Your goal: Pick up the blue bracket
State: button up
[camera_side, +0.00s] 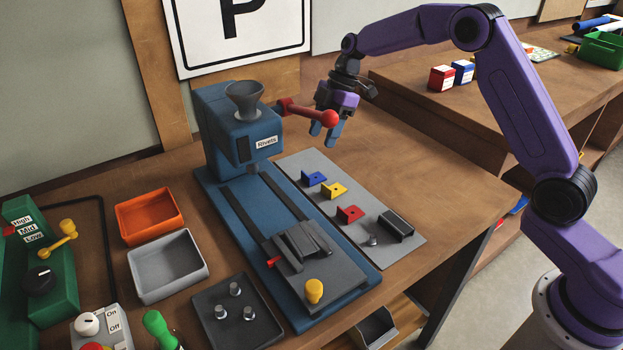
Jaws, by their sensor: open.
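A blue bracket (313,179) sits at the far end of a grey mat (387,252) on the wooden table. A yellow bracket (335,190) and a red bracket (350,214) stand nearer the camera on the same mat. My gripper (325,131) is open and empty, with blue fingertips pointing down. It is in the air above and beyond the blue bracket, apart from it, close to the red ball of the press lever (328,118).
The blue rivet press (225,140), with a funnel on top, stands left of the mat. A dark block (396,224) lies on the mat's right side. Orange (150,217) and grey (168,266) bins stand left. The table right of the mat is clear.

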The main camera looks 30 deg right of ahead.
aim_at(307, 177)
jog(key=x, duration=1.1)
jog(key=shift+a, duration=0.3)
jog(key=c, duration=0.8)
